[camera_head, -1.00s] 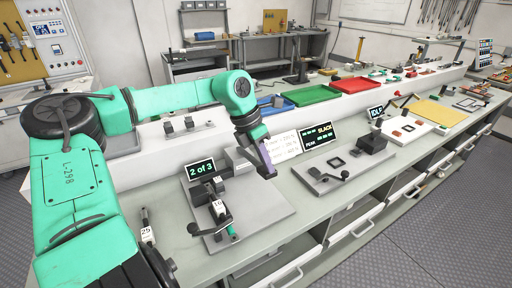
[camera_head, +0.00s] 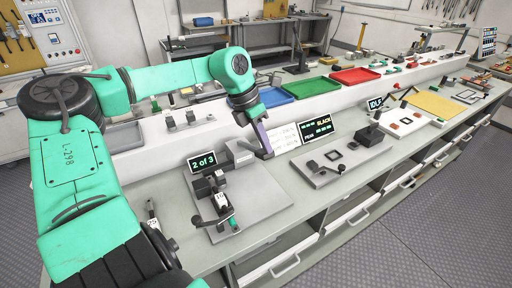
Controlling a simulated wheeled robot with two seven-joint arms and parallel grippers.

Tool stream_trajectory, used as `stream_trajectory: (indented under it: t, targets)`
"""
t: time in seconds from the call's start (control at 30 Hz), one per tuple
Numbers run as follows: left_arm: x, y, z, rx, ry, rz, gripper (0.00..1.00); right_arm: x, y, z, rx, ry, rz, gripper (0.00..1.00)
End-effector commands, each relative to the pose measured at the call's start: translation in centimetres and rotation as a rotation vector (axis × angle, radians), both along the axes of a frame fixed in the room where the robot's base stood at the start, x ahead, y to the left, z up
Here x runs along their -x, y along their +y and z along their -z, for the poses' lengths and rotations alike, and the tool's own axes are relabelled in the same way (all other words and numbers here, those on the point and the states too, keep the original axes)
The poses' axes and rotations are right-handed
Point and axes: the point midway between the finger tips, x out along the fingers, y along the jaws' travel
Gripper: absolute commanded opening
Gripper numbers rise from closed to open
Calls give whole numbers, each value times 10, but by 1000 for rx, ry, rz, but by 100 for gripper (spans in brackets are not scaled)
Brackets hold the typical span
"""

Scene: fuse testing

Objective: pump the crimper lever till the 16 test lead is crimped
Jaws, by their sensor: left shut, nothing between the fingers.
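The crimper stands on a grey base plate (camera_head: 262,195) on the bench, with a small display (camera_head: 202,161) reading "2 of 3" behind it. Its black lever (camera_head: 208,221) lies low across the front of the plate. The test lead (camera_head: 221,201) has a white tag that seems to read 16 and sits in the crimper beside the lever, with a green end (camera_head: 234,225). My left gripper (camera_head: 266,151) is shut and empty, pointing down behind the right rear of the plate, apart from the lever. My right gripper is not in view.
Another tagged lead (camera_head: 152,224) stands left of the crimper, close to my left forearm. A tester plate (camera_head: 325,176) with a "SLACK" display (camera_head: 316,127) lies to the right. Blue, green and red trays (camera_head: 354,75) line the raised shelf behind.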

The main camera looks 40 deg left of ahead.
Motion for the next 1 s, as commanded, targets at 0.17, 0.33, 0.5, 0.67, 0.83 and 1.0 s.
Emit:
stream_trajectory:
  t: [0.17, 0.33, 0.5, 0.67, 0.83, 1.0]
  targets:
    - [0, -2, 10, 0, 0, 1, 0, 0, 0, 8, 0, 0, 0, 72]
    - [1, -3, 17, 0, 0, 1, 0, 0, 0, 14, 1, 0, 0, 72]
    - [1, -5, 25, -1, 0, 1, 0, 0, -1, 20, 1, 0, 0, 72]
    - [2, -6, 32, -1, 1, 0, 0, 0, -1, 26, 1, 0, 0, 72]
    - [2, -7, 40, -1, 1, 0, 0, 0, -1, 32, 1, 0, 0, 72]
    - [3, -9, 47, -1, 1, 0, 0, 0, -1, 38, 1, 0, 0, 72]
